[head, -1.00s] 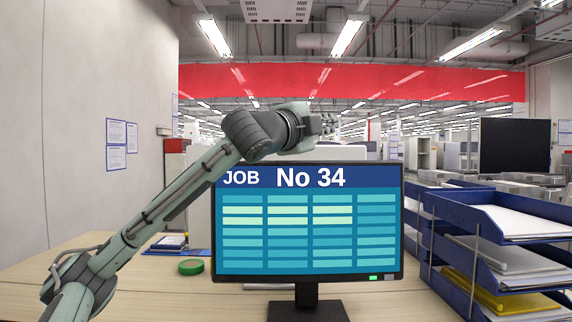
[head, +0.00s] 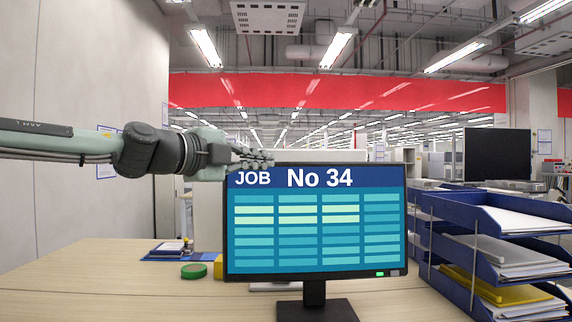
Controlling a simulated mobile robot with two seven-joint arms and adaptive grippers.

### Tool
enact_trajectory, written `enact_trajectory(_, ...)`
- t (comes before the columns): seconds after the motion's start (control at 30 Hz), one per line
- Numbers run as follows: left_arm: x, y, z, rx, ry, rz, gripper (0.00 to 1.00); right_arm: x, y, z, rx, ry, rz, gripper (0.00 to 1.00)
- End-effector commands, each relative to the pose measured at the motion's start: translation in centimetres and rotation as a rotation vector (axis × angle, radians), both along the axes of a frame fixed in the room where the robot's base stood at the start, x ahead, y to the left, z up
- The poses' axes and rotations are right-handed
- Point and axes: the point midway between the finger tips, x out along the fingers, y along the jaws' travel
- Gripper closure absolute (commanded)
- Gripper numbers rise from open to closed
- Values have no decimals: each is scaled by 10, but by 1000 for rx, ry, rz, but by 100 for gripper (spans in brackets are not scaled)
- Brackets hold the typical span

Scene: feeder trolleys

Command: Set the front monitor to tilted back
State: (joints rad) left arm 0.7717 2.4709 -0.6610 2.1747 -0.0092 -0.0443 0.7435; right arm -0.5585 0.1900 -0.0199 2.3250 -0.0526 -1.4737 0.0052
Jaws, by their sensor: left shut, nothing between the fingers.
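The front monitor (head: 315,225) stands on the desk on a black stand (head: 314,300), its screen facing me with "JOB No 34" on a blue header. The screen looks close to upright; I cannot tell its exact tilt. My left gripper (head: 262,158) is shut and empty at the monitor's upper left corner. Its fingertips overlap the top edge in the picture; whether they touch it I cannot tell. My right gripper is not in view.
Blue stacked paper trays (head: 490,240) stand close to the monitor's right. A green tape roll (head: 194,271) and a blue folder with small items (head: 170,251) lie to the left. The desk's left part (head: 80,275) is clear. A dark second screen (head: 497,155) is farther back.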

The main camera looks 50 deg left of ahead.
Motion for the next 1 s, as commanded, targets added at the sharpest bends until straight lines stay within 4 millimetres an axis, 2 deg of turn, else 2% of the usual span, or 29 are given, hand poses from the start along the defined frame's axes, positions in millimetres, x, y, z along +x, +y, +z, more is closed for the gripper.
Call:
enact_trajectory(0.3, 68, 5, -4, -1, 4, -3, 100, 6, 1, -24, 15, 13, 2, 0)
enact_trajectory(0.43, 89, 9, -6, -4, 1, -1, 100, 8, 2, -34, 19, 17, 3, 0)
enact_trajectory(0.53, 98, 23, -6, -3, -3, 0, 100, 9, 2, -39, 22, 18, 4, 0)
enact_trajectory(0.7, 107, 34, -7, -2, -3, -1, 100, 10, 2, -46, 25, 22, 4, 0)
enact_trajectory(1.0, 110, 36, -8, -1, -3, -2, 100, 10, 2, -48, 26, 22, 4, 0)
